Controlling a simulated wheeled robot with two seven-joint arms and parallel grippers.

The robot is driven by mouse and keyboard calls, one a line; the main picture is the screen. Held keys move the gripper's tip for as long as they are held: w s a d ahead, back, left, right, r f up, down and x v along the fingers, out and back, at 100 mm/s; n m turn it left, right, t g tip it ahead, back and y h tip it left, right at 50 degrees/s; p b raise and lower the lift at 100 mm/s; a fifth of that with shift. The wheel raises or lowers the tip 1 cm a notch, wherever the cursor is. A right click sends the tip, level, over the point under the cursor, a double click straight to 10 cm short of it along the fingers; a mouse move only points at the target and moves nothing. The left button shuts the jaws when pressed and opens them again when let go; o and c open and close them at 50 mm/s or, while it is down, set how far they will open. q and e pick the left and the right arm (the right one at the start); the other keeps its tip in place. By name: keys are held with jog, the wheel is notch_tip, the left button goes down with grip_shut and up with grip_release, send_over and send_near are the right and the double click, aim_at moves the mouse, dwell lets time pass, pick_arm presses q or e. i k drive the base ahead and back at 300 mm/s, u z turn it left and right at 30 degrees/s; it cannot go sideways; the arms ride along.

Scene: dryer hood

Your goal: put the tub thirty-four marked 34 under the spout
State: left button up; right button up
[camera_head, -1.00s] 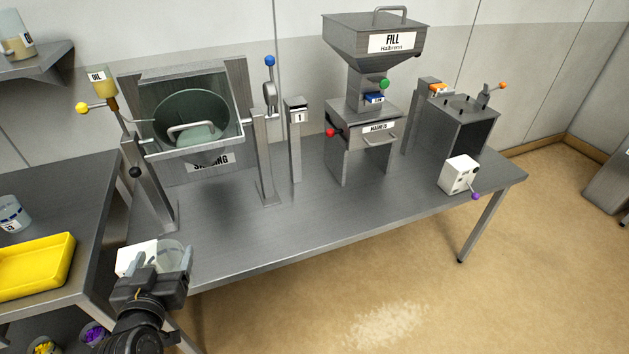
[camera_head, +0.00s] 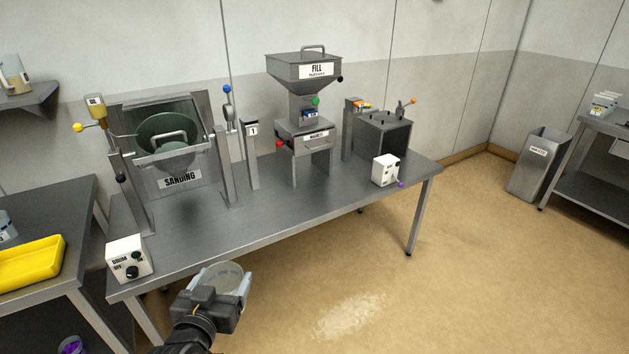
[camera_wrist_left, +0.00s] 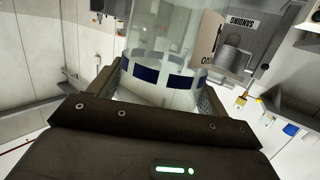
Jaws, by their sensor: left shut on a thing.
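A clear tub (camera_head: 224,274) is held between the fingers of my left gripper (camera_head: 218,284), in front of the long steel bench and over the floor. In the left wrist view the clear tub (camera_wrist_left: 165,75) shows a band of dark blue squares. Its number cannot be read. No part is labelled as a spout. The SANDING drum (camera_head: 168,135) stands at the left end. My right gripper is not in view.
A white control box (camera_head: 130,262) sits on the bench's front left corner, near my left arm. Another white box (camera_head: 386,170) sits toward the right end. A yellow tray (camera_head: 30,262) lies on the left table. Floor in front of the bench is clear.

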aim_at(305, 174)
jog(key=z, duration=0.7)
jog(key=i, duration=0.9)
jog(key=z, duration=0.9)
jog(key=i, duration=1.5)
jog(key=u, duration=0.8)
jog(key=i, duration=0.95)
jog(key=u, duration=1.3)
jog(key=i, duration=0.2)
jog(key=u, duration=0.05)
